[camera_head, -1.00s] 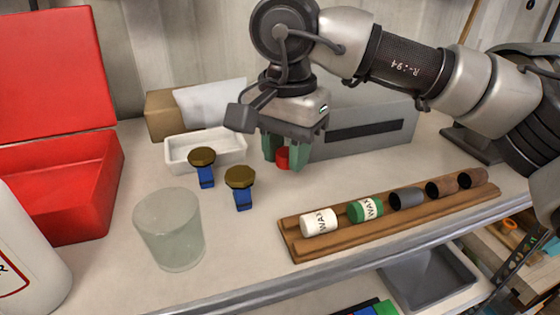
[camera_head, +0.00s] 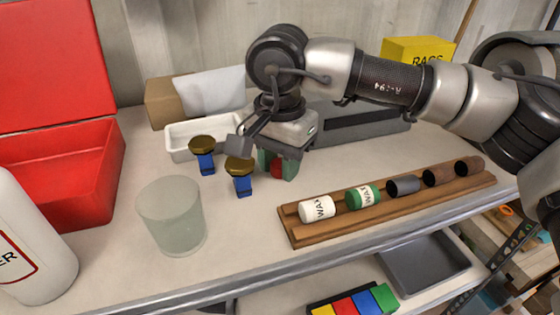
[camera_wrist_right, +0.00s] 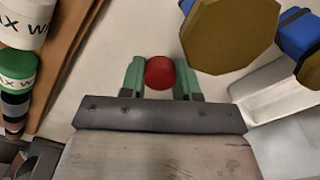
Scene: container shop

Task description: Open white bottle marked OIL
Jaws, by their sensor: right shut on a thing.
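My right gripper (camera_head: 277,165) is shut on a small red round thing, like a cap (camera_head: 277,169), held between its green fingertips. The right wrist view shows the red thing (camera_wrist_right: 160,72) between both fingers, with no bottle visible under it. A white bottle (camera_head: 30,240) stands at the left edge, cut off by the frame. Its red-framed label shows only letters ending in "ER"; I see no bottle marked OIL. My left gripper is not in view.
Two blue-handled things with brown tops (camera_head: 239,166) stand just left of my right gripper. A cloudy beaker (camera_head: 170,215), white tray (camera_head: 178,154), open red box (camera_head: 60,185) and wooden rack (camera_head: 300,236) with several small containers surround clear tabletop.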

